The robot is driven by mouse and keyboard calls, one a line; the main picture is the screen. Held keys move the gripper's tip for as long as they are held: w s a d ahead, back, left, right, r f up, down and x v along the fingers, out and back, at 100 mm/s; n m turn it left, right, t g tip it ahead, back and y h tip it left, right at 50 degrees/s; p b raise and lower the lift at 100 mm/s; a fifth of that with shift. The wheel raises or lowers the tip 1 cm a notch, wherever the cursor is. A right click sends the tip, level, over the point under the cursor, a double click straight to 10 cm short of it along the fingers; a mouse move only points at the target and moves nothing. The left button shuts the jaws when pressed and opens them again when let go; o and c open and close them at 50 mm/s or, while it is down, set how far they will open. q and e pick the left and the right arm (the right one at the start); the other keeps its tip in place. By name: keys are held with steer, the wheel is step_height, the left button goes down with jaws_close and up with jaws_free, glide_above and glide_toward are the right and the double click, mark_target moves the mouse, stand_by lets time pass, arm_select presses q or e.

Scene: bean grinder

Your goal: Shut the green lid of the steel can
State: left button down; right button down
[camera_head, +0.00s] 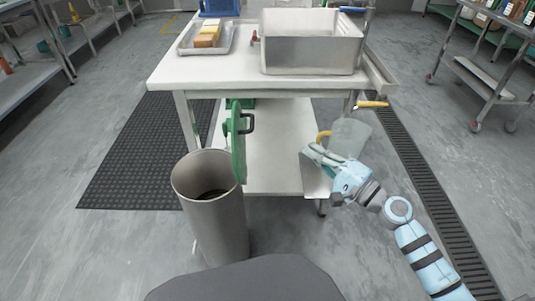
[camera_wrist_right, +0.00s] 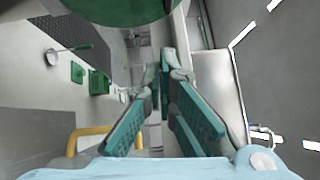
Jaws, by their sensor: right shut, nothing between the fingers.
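The steel can (camera_head: 215,225) stands open on the floor in front of the white table, with something dark inside. Its green lid (camera_head: 238,145) stands upright at the can's right rim, with a black handle (camera_head: 248,123) on its right face. In the right wrist view a round green edge, which looks like the lid (camera_wrist_right: 120,8), shows at the top. My right gripper (camera_head: 310,152) is shut and empty, to the right of the lid and apart from it. Its fingers (camera_wrist_right: 165,75) also show in the right wrist view. My left gripper is not in view.
The white table (camera_head: 200,72) behind the can carries a tray (camera_head: 186,44) with blocks and a steel basin (camera_head: 312,62). A lower shelf (camera_head: 275,170) lies behind the lid. A clear jug (camera_head: 349,138) is behind my right gripper. Floor left of the can is free.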

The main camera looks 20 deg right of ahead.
arm_select(q)
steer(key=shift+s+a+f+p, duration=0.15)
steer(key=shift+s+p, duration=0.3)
steer(key=shift+p, duration=0.05)
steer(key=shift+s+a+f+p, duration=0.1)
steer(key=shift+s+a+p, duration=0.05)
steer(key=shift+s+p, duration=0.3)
arm_select(e)
steer(key=w+a+r, duration=0.2)
steer(key=w+a, duration=0.6)
steer(key=w, duration=0.1)
steer(key=shift+w+a, duration=0.3)
steer(key=shift+a, duration=0.1)
steer(key=shift+r, duration=0.1)
